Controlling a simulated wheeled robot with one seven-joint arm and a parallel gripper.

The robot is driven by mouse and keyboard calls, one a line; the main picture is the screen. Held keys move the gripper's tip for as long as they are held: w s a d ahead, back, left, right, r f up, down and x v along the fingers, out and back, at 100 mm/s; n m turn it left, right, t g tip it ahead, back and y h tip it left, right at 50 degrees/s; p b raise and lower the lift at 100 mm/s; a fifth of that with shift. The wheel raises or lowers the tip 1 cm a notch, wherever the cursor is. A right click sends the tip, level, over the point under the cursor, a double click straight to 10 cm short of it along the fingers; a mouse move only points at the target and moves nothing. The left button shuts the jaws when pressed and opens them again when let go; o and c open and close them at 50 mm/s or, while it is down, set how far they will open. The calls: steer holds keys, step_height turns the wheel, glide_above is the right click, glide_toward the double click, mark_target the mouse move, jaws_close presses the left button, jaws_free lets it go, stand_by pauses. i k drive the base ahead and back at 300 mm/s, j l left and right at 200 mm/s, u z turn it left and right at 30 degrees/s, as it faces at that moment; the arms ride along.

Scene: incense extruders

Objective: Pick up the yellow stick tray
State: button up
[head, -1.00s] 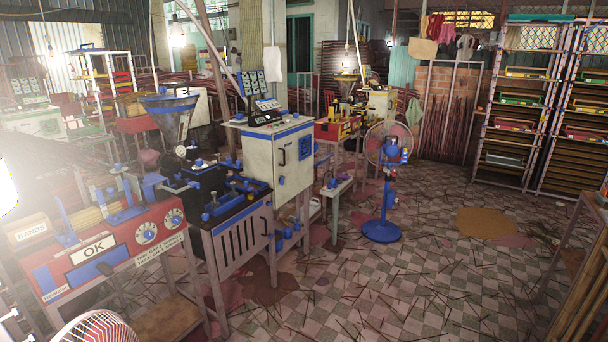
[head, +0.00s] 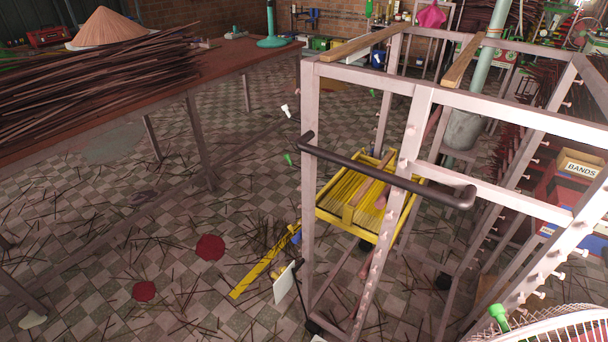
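The yellow stick tray (head: 365,223) is in the middle of the head view. It is a shallow slatted yellow tray that sits inside a pale metal rack frame. The rack's uprights and a dark handle bar stand in front of it and hide parts of it. Brownish bars cross over its slats. My gripper is not in view.
The pale rack (head: 309,200) with its dark handle (head: 380,172) encloses the tray. A brown table (head: 225,62) with piled sticks stands at left. A yellow strip (head: 262,268) and scattered sticks lie on the tiled floor. A fan guard (head: 560,328) is at bottom right.

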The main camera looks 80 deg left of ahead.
mark_target(351, 196)
steer(key=u, duration=1.7)
steer(key=i+j+z, duration=0.1)
steer(key=i+j, duration=0.15)
steer(key=j, duration=0.15)
steer(key=i+j+z, duration=0.1)
steer(key=j, duration=0.3)
steer(key=i+j+z, duration=0.1)
steer(key=i+j, duration=0.2)
steer(key=i+j+z, duration=0.1)
steer(key=j, duration=0.45)
steer(key=i+j+z, duration=0.1)
steer(key=i+j, duration=0.15)
steer(key=j, duration=0.2)
steer(key=i+j+z, duration=0.1)
steer(key=j, duration=0.35)
steer(key=i+j+z, duration=0.1)
steer(key=j, duration=0.35)
steer(key=i+j+z, duration=0.1)
steer(key=i+j, duration=0.15)
steer(key=j, duration=0.25)
